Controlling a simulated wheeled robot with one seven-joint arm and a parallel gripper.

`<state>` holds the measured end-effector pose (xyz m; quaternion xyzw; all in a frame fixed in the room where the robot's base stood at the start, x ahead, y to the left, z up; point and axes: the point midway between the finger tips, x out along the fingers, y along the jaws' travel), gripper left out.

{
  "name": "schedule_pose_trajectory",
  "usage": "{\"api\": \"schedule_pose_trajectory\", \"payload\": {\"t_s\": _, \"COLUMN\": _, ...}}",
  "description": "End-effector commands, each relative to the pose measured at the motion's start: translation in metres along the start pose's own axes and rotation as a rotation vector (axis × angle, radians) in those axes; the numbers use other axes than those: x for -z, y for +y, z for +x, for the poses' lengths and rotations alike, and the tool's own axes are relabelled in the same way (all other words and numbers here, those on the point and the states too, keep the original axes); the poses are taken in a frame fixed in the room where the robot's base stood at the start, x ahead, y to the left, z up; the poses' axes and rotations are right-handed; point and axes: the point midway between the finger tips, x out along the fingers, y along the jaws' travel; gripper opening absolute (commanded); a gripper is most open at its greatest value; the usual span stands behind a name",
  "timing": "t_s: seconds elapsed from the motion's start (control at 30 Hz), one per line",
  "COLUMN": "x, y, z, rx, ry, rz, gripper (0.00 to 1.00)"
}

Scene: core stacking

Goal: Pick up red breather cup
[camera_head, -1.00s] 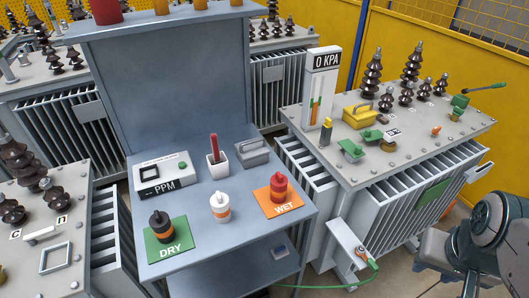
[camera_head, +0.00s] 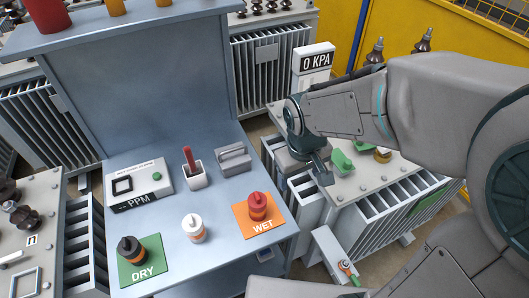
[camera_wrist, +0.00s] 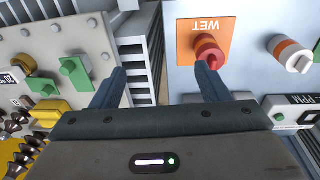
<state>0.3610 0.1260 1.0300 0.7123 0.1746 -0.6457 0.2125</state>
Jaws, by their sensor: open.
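The red breather cup (camera_head: 258,205) stands upright on the orange WET mat (camera_head: 278,223), at the right front of the blue-grey bench. In the wrist view the red cup (camera_wrist: 209,52) shows just beyond the right fingertip, with the orange mat (camera_wrist: 185,42) around it. My gripper (camera_wrist: 162,85) is open and empty, its fingers spread on either side of the bench's edge. In the head view my gripper (camera_head: 322,170) hangs right of the bench, over the transformer's near edge, apart from the cup.
The PPM box (camera_head: 140,186), a holder with a red stick (camera_head: 195,178) and a grey block (camera_head: 233,158) stand behind. The transformer (camera_head: 350,190) borders the bench's right.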

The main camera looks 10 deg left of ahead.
Motion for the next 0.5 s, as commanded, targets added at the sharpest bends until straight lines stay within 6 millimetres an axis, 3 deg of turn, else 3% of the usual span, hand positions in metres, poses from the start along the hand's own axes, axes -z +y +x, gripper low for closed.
{"api": "schedule_pose_trajectory", "payload": {"t_s": 0.1, "x": 0.025, "y": -0.035, "z": 0.003, "rx": 0.033, "ry": -0.034, "rz": -0.154, "gripper": 0.69}}
{"api": "schedule_pose_trajectory", "payload": {"t_s": 0.23, "x": 0.039, "y": -0.066, "z": 0.013, "rx": 0.064, "ry": -0.052, "rz": -0.269, "gripper": 0.69}}
{"api": "schedule_pose_trajectory", "payload": {"t_s": 0.5, "x": 0.046, "y": -0.09, "z": 0.031, "rx": 0.092, "ry": -0.065, "rz": -0.35, "gripper": 0.69}}
